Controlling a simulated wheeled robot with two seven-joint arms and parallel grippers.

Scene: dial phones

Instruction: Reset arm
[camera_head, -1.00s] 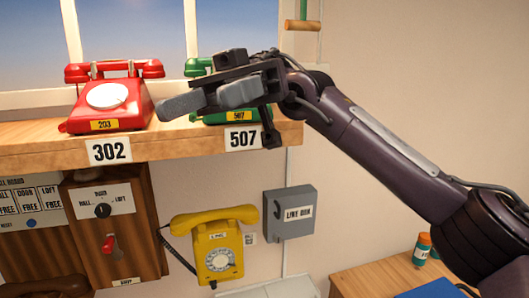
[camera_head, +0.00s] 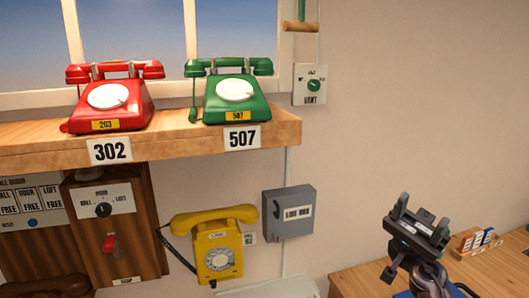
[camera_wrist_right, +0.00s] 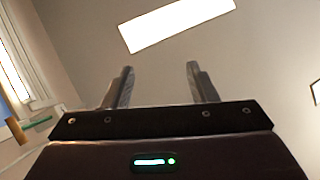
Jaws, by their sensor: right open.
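My right gripper (camera_head: 424,219) is at the lower right in the head view, away from the shelf. Its two fingers point up and stand apart with nothing between them. In the right wrist view the gripper (camera_wrist_right: 160,84) shows its two fingers spread and empty against the wall and ceiling. My left gripper is not in view.
A red phone (camera_head: 112,98) and a green phone (camera_head: 232,93) stand on the wooden shelf (camera_head: 180,135). A yellow phone (camera_head: 216,246) and a grey line box (camera_head: 289,212) hang below. A wooden desk (camera_head: 365,281) is at the lower right. The wall between is clear.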

